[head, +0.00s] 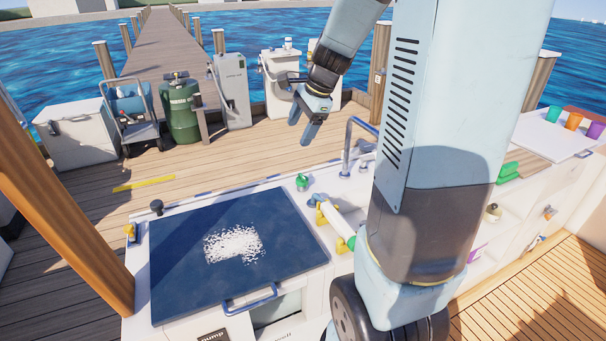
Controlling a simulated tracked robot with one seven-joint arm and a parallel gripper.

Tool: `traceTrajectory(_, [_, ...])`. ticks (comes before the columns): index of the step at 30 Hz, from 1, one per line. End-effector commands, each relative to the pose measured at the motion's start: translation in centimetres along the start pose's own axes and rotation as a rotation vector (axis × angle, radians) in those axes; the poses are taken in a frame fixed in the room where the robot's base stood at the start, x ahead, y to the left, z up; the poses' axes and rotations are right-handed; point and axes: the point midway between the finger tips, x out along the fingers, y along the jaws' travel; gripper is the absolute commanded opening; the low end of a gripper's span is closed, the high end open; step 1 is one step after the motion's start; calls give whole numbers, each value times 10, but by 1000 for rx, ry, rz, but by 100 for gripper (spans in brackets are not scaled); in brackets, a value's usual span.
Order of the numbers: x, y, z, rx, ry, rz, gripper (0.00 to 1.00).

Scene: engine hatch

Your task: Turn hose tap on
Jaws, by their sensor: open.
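My gripper (300,131) hangs in the air in the upper middle of the head view, fingers pointing down and parted, with nothing between them. A small green fitting (302,182) stands upright on the white counter by the far right corner of the dark blue hatch. It looks like a tap, but I cannot tell for sure or read its setting. My gripper appears above it in the picture and apart from it. A grey-blue curved faucet (350,146) stands further right, partly hidden behind my arm.
The blue hatch (180,275) is closed, with white grains (233,243) on top and a handle (251,299) in front. My arm hides the counter's middle.

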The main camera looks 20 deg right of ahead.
Motion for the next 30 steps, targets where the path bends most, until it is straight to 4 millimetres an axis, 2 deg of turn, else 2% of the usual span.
traceTrajectory(1, [12,-6,-14,84,-5,8,74])
traceTrajectory(9, [71,-31,-84,543,-16,25,74])
traceTrajectory(15, [102,-37,-122,773,-10,28,74])
traceTrajectory(19, [111,-38,-134,842,-8,28,74])
traceTrajectory(25, [125,-38,-136,864,-8,29,74])
traceTrajectory(30, [152,-37,-136,863,-7,31,74])
